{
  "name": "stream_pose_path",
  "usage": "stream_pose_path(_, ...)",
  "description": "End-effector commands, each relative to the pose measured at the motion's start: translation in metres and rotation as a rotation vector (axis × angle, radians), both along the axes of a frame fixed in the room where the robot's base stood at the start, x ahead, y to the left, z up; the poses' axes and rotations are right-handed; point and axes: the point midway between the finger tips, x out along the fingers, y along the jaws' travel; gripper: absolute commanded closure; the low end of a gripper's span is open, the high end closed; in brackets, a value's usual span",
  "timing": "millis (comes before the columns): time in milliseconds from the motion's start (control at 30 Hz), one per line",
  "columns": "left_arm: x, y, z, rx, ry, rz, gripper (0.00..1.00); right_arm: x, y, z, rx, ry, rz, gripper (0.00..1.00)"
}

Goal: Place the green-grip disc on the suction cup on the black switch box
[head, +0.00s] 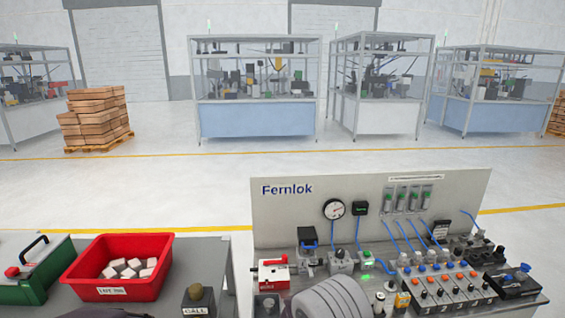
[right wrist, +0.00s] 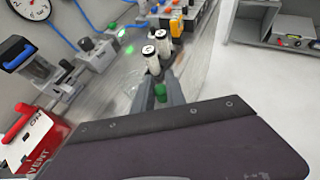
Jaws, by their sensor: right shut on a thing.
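My right gripper (right wrist: 163,97) has grey fingers closed on a green grip (right wrist: 160,90) in the right wrist view. The disc under the grip cannot be made out. In the head view a black box labelled CALL (head: 199,309) has an olive-brown domed piece (head: 196,292) on top. Another black box (head: 515,284) with a blue part on top stands at the far right of the bench. I cannot tell which carries the suction cup.
Two white cylinders with dark tops (right wrist: 151,61) stand just beyond the right fingers. A red valve block (head: 273,273), a gauge (head: 334,209) and blue hoses crowd the Fernlok panel (head: 285,215). A red bin of pale blocks (head: 118,289) and a green case (head: 35,288) are at left.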

Motion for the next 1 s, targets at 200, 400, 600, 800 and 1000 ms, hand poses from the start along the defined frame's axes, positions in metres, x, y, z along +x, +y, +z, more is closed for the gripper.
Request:
stream_pose_path(200, 0.000, 0.000, 0.000, 0.000, 0.000, 0.000, 0.64, -0.072, 0.024, -0.014, -0.005, 0.006, 0.122, 1.00)
stream_pose_path(400, 0.000, 0.000, 0.000, 0.000, 0.000, 0.000, 0.64, -0.118, -0.005, -0.018, -0.003, 0.002, 0.078, 1.00)
stream_pose_path(600, 0.000, 0.000, 0.000, 0.000, 0.000, 0.000, 0.64, -0.124, -0.010, -0.019, 0.002, -0.003, 0.004, 1.00)
stream_pose_path(800, 0.000, 0.000, 0.000, 0.000, 0.000, 0.000, 0.64, -0.124, -0.010, -0.019, 0.000, 0.000, -0.004, 1.00)
stream_pose_path(1000, 0.000, 0.000, 0.003, 0.000, 0.000, 0.000, 0.64, -0.126, -0.023, -0.016, 0.000, -0.001, -0.040, 1.00)
